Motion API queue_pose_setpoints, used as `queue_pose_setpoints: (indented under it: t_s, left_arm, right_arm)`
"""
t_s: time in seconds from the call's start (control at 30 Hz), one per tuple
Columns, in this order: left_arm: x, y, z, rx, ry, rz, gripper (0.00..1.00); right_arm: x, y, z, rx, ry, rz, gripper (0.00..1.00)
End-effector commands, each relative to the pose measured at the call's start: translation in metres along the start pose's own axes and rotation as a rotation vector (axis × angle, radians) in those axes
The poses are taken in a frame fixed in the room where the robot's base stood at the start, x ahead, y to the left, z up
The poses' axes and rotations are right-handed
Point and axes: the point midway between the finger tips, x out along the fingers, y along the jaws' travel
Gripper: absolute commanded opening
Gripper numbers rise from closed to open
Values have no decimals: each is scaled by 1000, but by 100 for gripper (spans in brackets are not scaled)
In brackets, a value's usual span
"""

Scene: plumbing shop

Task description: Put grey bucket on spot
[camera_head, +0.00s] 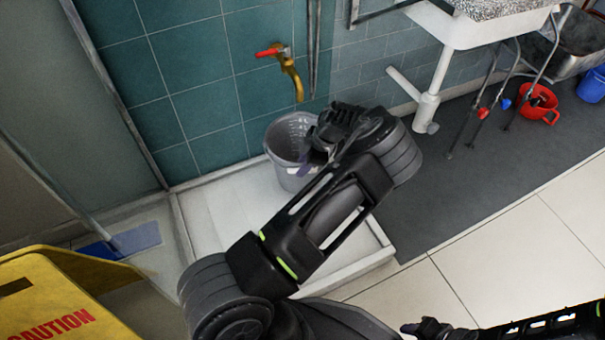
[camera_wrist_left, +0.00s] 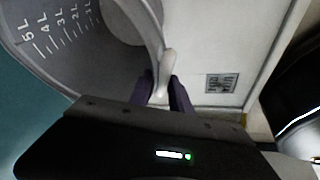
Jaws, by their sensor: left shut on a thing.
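The grey bucket (camera_head: 287,145) is in the head view, upright over the white shower tray (camera_head: 232,205), below the brass tap (camera_head: 287,68) with a red handle. My left gripper (camera_head: 312,158) is at the bucket's right side, partly hidden by my own arm. In the left wrist view the bucket (camera_wrist_left: 60,50) shows its inner litre marks, and the gripper's purple fingers (camera_wrist_left: 163,92) are shut on its pale handle part at the rim.
A yellow caution sign (camera_head: 60,300) stands at lower left, near a blue item (camera_head: 120,242) behind the glass. A white sink (camera_head: 480,25) stands on a leg at right. A red bucket (camera_head: 540,104) and blue bucket (camera_head: 592,84) are at far right. The tiled floor (camera_head: 500,260) is clear.

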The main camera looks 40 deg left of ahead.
Motion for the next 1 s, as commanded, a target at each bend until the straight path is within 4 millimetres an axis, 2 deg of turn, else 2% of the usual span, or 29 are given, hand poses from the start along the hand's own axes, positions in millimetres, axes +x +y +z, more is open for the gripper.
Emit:
queue_pose_setpoints:
  t_s: [0.13, 0.4, 0.63, 0.67, 0.9, 1.0]
  left_arm:
    - [4, 0, 2, 0, 1, 1, 0]
    - [34, -3, 14, 1, 1, 1, 0]
    - [34, -3, 14, 0, 0, 1, 0]
    - [34, -4, 14, 1, 0, -1, 27]
    - [34, -4, 14, 1, 0, 0, 46]
    - [34, -4, 14, 1, 0, 0, 46]
  right_arm:
    - [2, 1, 0, 0, 0, 0, 36]
    - [15, 5, -1, 1, 6, 0, 36]
    - [14, 4, -1, 1, 7, 0, 36]
    - [14, 4, -2, 1, 7, 0, 36]
    - [14, 4, -2, 0, 7, 0, 36]
    - [14, 4, -2, 1, 7, 0, 36]
